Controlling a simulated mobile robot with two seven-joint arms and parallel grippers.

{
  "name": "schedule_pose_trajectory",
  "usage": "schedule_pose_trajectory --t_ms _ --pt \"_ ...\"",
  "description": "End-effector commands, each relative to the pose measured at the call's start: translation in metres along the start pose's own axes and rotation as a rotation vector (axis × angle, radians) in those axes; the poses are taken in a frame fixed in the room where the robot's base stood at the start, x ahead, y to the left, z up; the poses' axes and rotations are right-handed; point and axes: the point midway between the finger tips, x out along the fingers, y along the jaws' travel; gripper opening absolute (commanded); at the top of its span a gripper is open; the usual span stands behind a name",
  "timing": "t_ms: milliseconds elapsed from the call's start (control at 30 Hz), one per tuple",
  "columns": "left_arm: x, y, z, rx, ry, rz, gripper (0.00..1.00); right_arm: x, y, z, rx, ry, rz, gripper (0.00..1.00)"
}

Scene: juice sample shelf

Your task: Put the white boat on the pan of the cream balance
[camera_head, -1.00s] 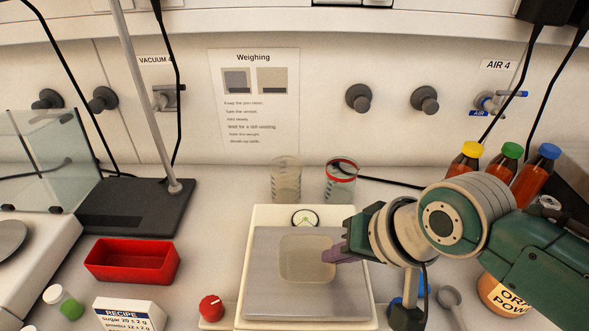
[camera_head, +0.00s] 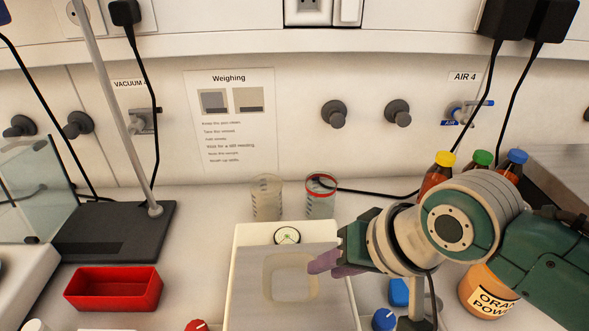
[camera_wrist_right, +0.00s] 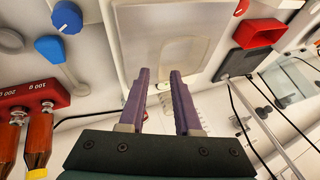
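The white boat (camera_head: 290,278), a shallow pale tray, rests on the grey pan (camera_head: 250,290) of the cream balance (camera_head: 243,236). The boat also shows in the right wrist view (camera_wrist_right: 190,52), beyond the fingers. My right gripper (camera_head: 326,264) is at the boat's upper right edge, low over the pan. In the right wrist view its two purple fingers (camera_wrist_right: 160,88) stand apart with nothing gripped between them. Whether a finger touches the boat cannot be told. My left gripper is not in view.
Two clear beakers (camera_head: 266,198) stand behind the balance, one with a red band (camera_head: 320,197). A red tray (camera_head: 114,288) and a dark stand base (camera_head: 115,230) lie left. Capped bottles (camera_head: 438,175) and an orange powder jar (camera_head: 485,295) stand right.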

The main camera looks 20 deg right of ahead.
Motion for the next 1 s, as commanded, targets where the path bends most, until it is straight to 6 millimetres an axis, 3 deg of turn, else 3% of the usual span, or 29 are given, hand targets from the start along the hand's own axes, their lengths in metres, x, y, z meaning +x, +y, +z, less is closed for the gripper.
schedule_pose_trajectory --t_ms 200,500,567,667,800,900,1000 --pt "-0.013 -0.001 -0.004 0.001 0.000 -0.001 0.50 -0.048 -0.001 -0.001 -0.002 0.002 0.000 0.32" --pt "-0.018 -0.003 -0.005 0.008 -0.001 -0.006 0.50 -0.083 0.000 0.002 -0.007 -0.002 0.001 0.32" --pt "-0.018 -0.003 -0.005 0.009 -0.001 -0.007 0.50 -0.089 0.001 0.012 -0.048 -0.012 0.014 0.32" --pt "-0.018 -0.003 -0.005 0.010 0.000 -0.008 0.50 -0.107 0.006 0.045 -0.207 -0.049 0.067 0.32" --pt "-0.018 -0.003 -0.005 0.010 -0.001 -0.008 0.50 -0.144 0.025 0.084 -0.434 -0.113 0.173 0.32" --pt "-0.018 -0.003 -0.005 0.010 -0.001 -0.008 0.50 -0.165 0.035 0.098 -0.526 -0.150 0.226 0.32" --pt "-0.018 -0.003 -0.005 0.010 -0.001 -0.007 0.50 -0.172 0.040 0.102 -0.560 -0.165 0.246 0.32"
